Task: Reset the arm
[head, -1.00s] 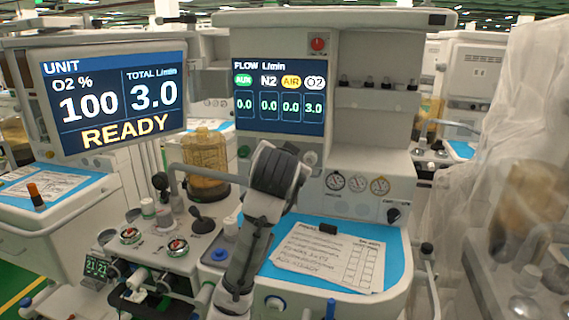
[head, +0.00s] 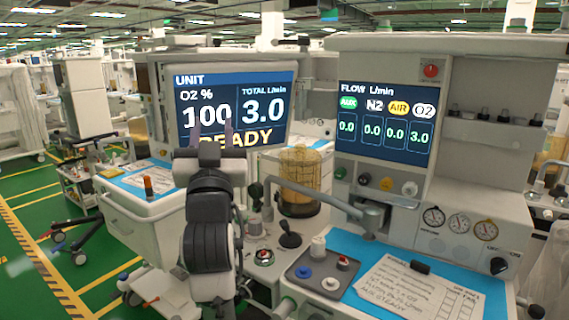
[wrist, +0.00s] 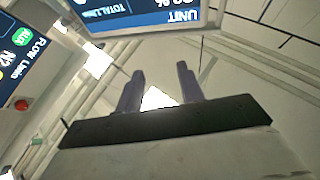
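My gripper (head: 212,132) is raised in front of the left screen (head: 235,105), fingers pointing up, partly covering its "READY" line. In the wrist view my gripper (wrist: 160,70) shows two dark fingers set apart with nothing between them, so it is open and empty. The left screen reads O2 100 % and total 3.0 L/min; it also appears upside down in the wrist view (wrist: 150,14). The flow screen (head: 386,122) to the right reads 0.0, 0.0, 0.0 and 3.0.
A yellowish canister (head: 304,180) stands behind the cart's knobs. A clipboard sheet (head: 400,290) lies on a blue mat (head: 358,249) at the right. A side cart (head: 150,205) stands at the left. Green floor with yellow lines (head: 35,210) is open at the far left.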

